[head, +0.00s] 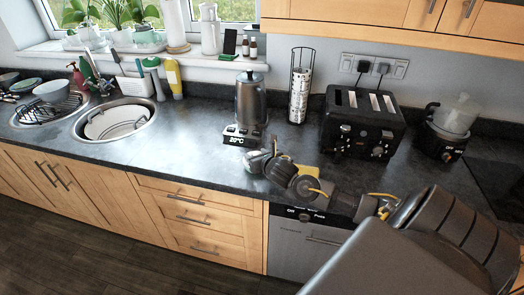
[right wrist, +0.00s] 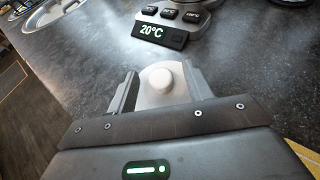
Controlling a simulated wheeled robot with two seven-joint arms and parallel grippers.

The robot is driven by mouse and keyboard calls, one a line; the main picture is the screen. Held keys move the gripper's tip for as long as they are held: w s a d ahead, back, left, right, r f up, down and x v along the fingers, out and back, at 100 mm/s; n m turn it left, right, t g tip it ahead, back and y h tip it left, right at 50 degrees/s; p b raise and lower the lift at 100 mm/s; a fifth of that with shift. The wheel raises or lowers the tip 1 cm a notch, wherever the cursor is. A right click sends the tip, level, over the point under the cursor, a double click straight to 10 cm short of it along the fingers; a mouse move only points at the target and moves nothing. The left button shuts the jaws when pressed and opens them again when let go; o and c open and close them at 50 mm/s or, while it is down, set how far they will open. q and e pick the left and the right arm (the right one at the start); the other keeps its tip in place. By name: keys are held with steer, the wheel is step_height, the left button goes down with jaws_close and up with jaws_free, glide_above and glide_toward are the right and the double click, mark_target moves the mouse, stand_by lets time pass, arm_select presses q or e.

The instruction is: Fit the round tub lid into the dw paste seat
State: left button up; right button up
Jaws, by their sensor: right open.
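My right gripper (head: 258,162) is over the worktop, in front of the kettle. In the right wrist view its two fingers (right wrist: 163,82) are spread apart. Between them shows a pale, rounded piece with a round white knob (right wrist: 162,79), which looks like the tub lid. I cannot tell whether the fingers touch it. In the head view the lid is not clear, being small and close to the gripper. The grey dishwasher front (head: 290,243) below the worktop has a dark panel (head: 302,214) reading "Off" and "Paste". My arm covers its right part. My left gripper is not in view.
The kettle (head: 250,100) stands on a base with a 20°C display (head: 240,140), just beyond the gripper. A capsule rack (head: 299,90), a black toaster (head: 362,122) and a small appliance (head: 452,125) stand farther right. Worktop left of the gripper is clear.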

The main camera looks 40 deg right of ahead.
steer(key=b+v, duration=0.3)
steer(key=v, duration=0.5)
steer(key=shift+s+a, duration=0.1)
steer(key=shift+s, duration=0.3)
steer(key=shift+s+a+r, duration=0.15)
steer(key=shift+s+r, duration=0.2)
steer(key=shift+s, duration=0.1)
steer(key=shift+f, duration=0.1)
